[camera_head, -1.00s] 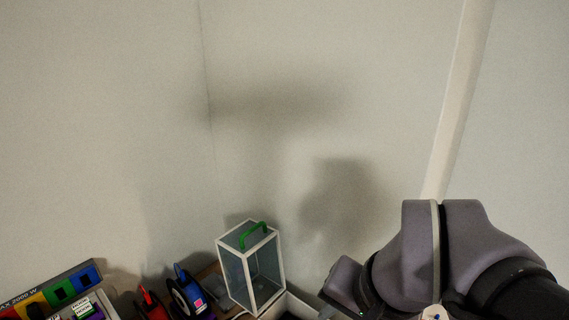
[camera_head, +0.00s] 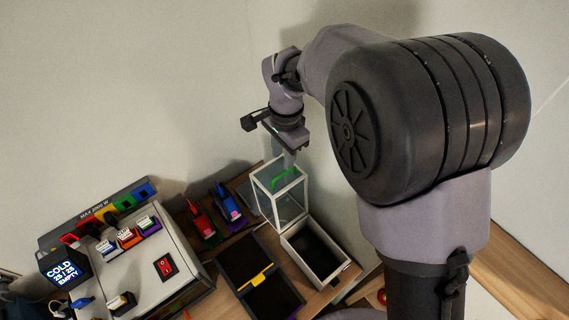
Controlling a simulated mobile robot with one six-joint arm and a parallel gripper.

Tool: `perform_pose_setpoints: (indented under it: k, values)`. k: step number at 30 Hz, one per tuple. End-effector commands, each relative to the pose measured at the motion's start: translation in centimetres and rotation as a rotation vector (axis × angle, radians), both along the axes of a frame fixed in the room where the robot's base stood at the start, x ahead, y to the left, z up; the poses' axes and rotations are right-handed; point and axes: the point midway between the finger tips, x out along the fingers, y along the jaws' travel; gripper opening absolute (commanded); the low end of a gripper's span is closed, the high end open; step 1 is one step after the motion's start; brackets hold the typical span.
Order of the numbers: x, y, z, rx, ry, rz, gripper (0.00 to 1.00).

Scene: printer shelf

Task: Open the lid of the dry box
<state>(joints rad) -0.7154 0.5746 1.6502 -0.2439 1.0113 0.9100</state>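The dry box (camera_head: 281,208) is a clear-walled box with a white frame, standing upright at the back of the table near the wall corner. A green handle (camera_head: 285,178) sits on its lid, and the lid looks closed. My gripper (camera_head: 289,160) points down right above the lid, with its fingers close to the handle. I cannot tell whether the fingers touch the handle, and their gap is too small to make out.
A white open tray with a dark inside (camera_head: 345,270) stands in front of the box. Red (camera_head: 200,222) and blue (camera_head: 228,205) items stand to its left. A dark two-part case with a yellow bar (camera_head: 256,277) and a white machine with a red switch (camera_head: 164,267) lie further left.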

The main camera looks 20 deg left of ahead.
Motion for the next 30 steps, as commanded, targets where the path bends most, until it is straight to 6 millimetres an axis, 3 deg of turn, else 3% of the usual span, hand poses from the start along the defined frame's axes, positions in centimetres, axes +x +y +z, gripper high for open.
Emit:
perform_pose_setpoints:
  k: [3, 9, 20, 25, 30]
  values:
    - [0.0, 0.1, -2.9, -0.002, 0.002, 0.001, 0.32]
    - [0.1, 0.3, -6.0, 0.0, 0.001, 0.0, 0.32]
    - [0.2, 0.3, -6.8, 0.001, 0.0, 0.0, 0.32]
    - [0.2, 0.3, -6.8, 0.001, 0.0, 0.0, 0.01]
    - [0.2, 0.3, -6.8, 0.001, 0.0, 0.0, 0.0]
